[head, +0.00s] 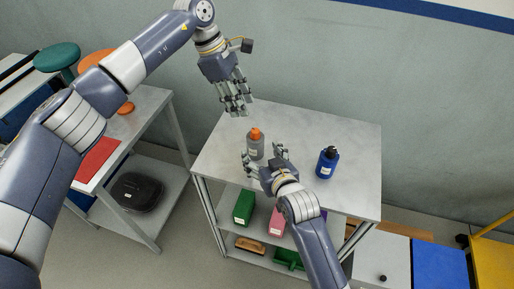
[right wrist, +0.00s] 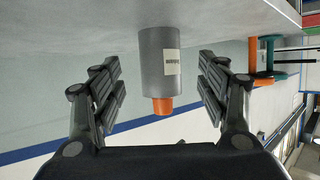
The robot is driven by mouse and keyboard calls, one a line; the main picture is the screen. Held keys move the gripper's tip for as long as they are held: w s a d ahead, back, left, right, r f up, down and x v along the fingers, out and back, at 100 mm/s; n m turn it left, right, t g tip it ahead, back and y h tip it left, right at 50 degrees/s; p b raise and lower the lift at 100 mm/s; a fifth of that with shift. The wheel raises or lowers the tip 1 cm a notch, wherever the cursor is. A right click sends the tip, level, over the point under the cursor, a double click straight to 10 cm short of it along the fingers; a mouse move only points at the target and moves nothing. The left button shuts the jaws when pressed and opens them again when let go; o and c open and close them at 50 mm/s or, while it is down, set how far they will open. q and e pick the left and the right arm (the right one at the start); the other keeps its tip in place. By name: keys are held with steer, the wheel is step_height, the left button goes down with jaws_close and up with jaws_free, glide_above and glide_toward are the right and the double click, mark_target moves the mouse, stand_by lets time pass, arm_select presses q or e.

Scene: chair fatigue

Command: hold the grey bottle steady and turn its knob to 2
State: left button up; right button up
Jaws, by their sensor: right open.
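The grey bottle (head: 256,150) stands upright on the grey table, with an orange knob (head: 255,133) on top. In the right wrist view the picture is upside down; the bottle (right wrist: 160,58) shows a small label, and its orange knob (right wrist: 162,106) points down. The number on the knob cannot be read. My right gripper (head: 264,158) is open, its fingers on either side of the bottle with gaps; it also shows in the right wrist view (right wrist: 160,98). My left gripper (head: 235,110) hangs above and behind the bottle, apart from it; its finger opening is unclear.
A blue bottle (head: 327,163) with a dark top stands to the right on the same table (head: 350,135). Green and pink boxes (head: 244,207) sit on the shelf below. A side table with a red sheet (head: 97,160) is at left. The table's back right is free.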

mark_target(255, 130)
steer(key=x, duration=0.6)
steer(key=shift+w+a+f, duration=0.1)
steer(key=shift+w, duration=0.15)
steer(key=c, duration=1.5)
arm_select(q)
steer(key=shift+o, duration=1.2)
arm_select(e)
steer(key=shift+c, duration=0.2)
arm_select(q)
steer(key=d+r+n+y, duration=0.3)
steer(key=d+n+y, duration=0.1)
steer(key=n, duration=1.3)
steer(key=shift+t, duration=0.3)
steer(key=f, duration=1.2)
steer(key=shift+s+f, duration=0.2)
steer(key=shift+s, duration=0.15)
